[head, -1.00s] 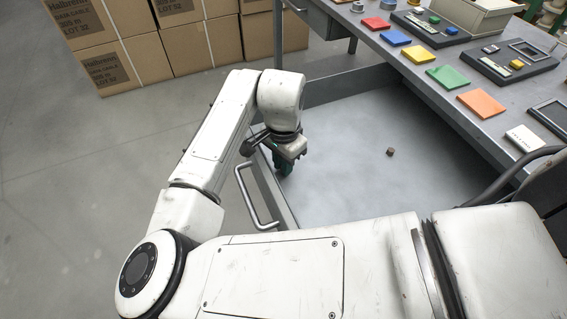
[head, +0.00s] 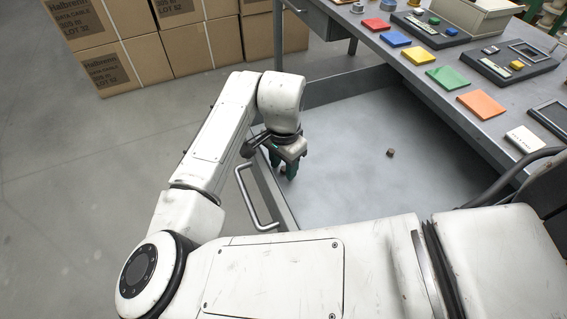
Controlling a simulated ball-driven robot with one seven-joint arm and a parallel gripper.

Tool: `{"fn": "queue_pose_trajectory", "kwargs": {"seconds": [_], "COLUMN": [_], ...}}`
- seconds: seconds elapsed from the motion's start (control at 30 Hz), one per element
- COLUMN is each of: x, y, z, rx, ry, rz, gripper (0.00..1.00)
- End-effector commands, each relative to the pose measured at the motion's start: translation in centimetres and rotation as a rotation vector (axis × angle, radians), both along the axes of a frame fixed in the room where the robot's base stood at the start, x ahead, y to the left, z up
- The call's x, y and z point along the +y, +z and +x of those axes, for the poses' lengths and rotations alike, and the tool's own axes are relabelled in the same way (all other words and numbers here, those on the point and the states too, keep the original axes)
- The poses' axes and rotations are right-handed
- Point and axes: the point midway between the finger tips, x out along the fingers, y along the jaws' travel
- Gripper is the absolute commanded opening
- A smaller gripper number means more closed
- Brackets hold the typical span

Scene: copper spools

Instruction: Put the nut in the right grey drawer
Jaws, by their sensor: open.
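The grey drawer (head: 345,190) under the workbench is pulled open, and its broad floor shows. A small brown-grey piece (head: 390,153), which looks like the nut, lies on the drawer floor right of my gripper. It is too small to make out a hole. My gripper (head: 284,174) points down with green fingers over the left part of the drawer, just inside the front wall with the handle (head: 257,203). Its fingers are apart, and I see nothing between them. It is well clear of the small piece. My forearm hides part of the near side of the drawer.
The grey workbench (head: 440,85) along the right bears coloured plates, dark trays, a blue piece (head: 434,20) and a teal piece (head: 451,31). Cardboard boxes (head: 125,60) stand stacked at the back left. The floor left of my arm is free.

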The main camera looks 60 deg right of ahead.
Motion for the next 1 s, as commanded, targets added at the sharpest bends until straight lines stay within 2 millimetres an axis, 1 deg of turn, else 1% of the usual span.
{"fn": "queue_pose_trajectory", "kwargs": {"seconds": [0.17,0.4,0.5,0.6,0.7,0.8,1.0], "x": [0.0,0.0,-0.1,0.0,0.0,0.0,0.0], "y": [2.6,7.6,9.4,10.7,11.6,12.0,12.1], "z": [0.0,0.1,0.1,0.1,0.1,0.1,0.1], "rx": [-0.002,-0.003,-0.003,-0.002,-0.001,-0.001,-0.001], "ry": [-0.002,-0.001,-0.002,-0.002,-0.001,0.000,0.000], "rz": [-0.001,-0.002,-0.002,-0.001,0.000,0.000,0.000], "gripper": [0.44,0.44,0.44,0.44,0.44,0.44,0.44]}}
